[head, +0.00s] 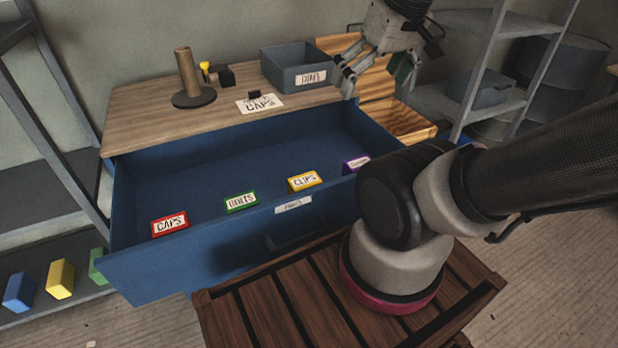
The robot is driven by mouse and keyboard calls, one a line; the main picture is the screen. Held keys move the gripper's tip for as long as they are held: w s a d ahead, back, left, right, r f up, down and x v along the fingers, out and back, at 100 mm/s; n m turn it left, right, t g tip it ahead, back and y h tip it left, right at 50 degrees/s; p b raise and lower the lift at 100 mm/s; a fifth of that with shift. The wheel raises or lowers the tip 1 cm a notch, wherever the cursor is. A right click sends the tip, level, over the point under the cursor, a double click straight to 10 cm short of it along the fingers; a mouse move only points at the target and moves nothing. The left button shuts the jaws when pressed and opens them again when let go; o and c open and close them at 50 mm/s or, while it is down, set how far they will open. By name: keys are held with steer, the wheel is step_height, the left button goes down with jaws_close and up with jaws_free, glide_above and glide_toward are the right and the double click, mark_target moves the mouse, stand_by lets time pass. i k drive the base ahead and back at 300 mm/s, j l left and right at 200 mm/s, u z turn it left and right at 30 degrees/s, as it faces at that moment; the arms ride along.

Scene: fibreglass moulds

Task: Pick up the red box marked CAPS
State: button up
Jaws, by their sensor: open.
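The red box marked CAPS (170,224) sits inside the open blue drawer (215,160), at its front left, with its white label showing. A green box (242,202), a yellow box marked CLIPS (305,181) and a purple box (356,164) stand in a row to its right along the drawer front. My gripper (346,86) is open, above the back right of the wooden top, beside the grey bin. It is well apart from the red box, far to its upper right. I see nothing between its fingers.
On the wooden top (135,115) are a dark-based post (187,75), a card marked CAPS (259,103) with a small black piece on it, and a grey bin (300,70). A shelf stands at left with coloured blocks (60,279) low down. The drawer's middle is clear.

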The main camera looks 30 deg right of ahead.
mark_target(176, 222)
steer(key=l, duration=0.6)
steer(key=k+l+z, duration=0.1)
steer(key=l, duration=0.5)
steer(key=j+z, duration=0.1)
steer(key=j, duration=0.95)
steer(key=j+z, duration=0.15)
steer(key=j, duration=0.4)
steer(key=k+j+z, duration=0.1)
steer(key=j, duration=0.4)
steer(key=k+j+z, duration=0.1)
steer(key=j, duration=0.45)
steer(key=k+j, duration=0.1)
steer(key=j, duration=0.4)
steer(key=j+z, duration=0.15)
steer(key=j, duration=0.35)
steer(key=k, duration=0.05)
